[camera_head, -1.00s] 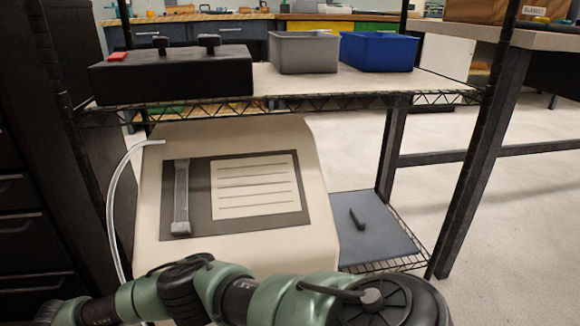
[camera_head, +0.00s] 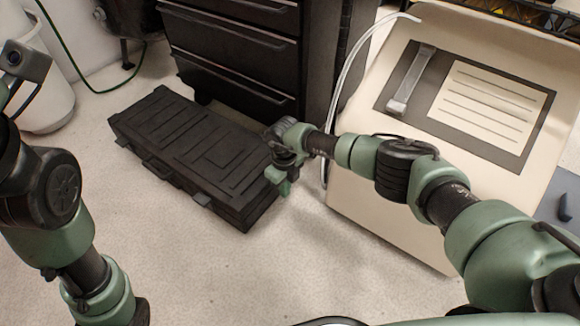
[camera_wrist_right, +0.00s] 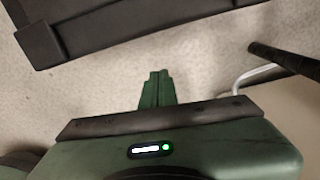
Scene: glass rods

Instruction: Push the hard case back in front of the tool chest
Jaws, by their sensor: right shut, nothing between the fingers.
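The black hard case (camera_head: 185,155) lies flat on the floor in front of the dark tool chest (camera_head: 240,45) in the head view. Its left end reaches out past the chest's left side. My right gripper (camera_head: 283,186) is shut and empty, low beside the case's right end. In the right wrist view my shut fingers (camera_wrist_right: 157,88) point towards the case (camera_wrist_right: 110,25), with bare floor showing between them. My left arm shows at the left of the head view; its fingers are out of frame.
A beige cabinet (camera_head: 370,215) with a label panel and a pale hose (camera_head: 345,70) stands right of the chest. A white bin (camera_head: 40,95) and a green cable (camera_head: 75,70) are at the upper left. The floor in front of the case is clear.

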